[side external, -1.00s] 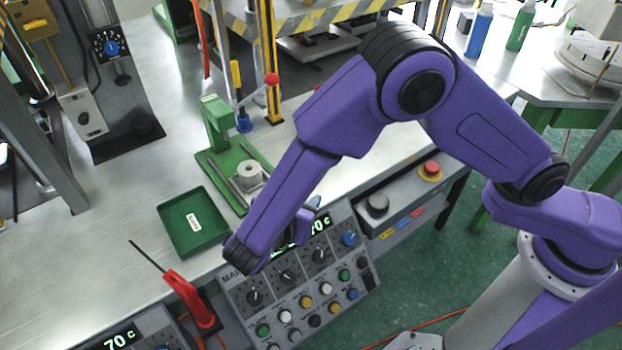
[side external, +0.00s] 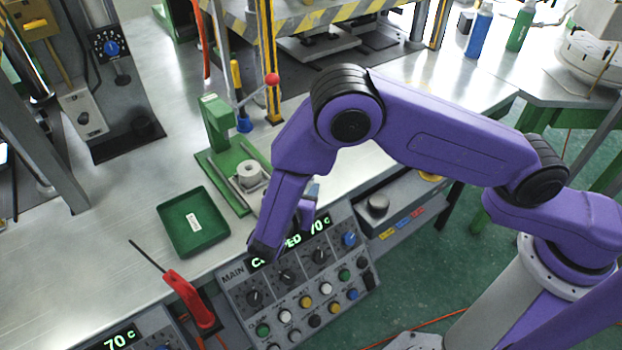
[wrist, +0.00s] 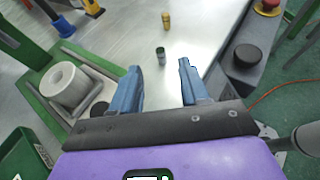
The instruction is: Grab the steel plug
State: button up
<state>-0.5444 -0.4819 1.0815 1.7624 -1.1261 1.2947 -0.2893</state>
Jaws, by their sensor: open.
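The steel plug (wrist: 160,55) is a small grey cylinder standing upright on the metal bench. In the wrist view it shows between and just beyond my fingertips, apart from them. My gripper (wrist: 160,65) has two blue fingers, open and empty, pointing toward the plug. In the side external view my arm hides the plug and most of the gripper; only a bit of blue finger shows above the control panel.
A brass-coloured plug (wrist: 166,20) stands farther back. A green fixture (side external: 222,165) with a pale cylinder (wrist: 65,84) is close on the left. A green tray (side external: 190,238) lies nearby. A dark round knob (wrist: 242,60) sits on the right-hand box.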

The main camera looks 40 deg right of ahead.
jog(key=shift+x, duration=3.25)
jog(key=shift+f, duration=0.15)
jog(key=shift+c, duration=0.3)
jog(key=shift+s, duration=0.1)
grip_shut()
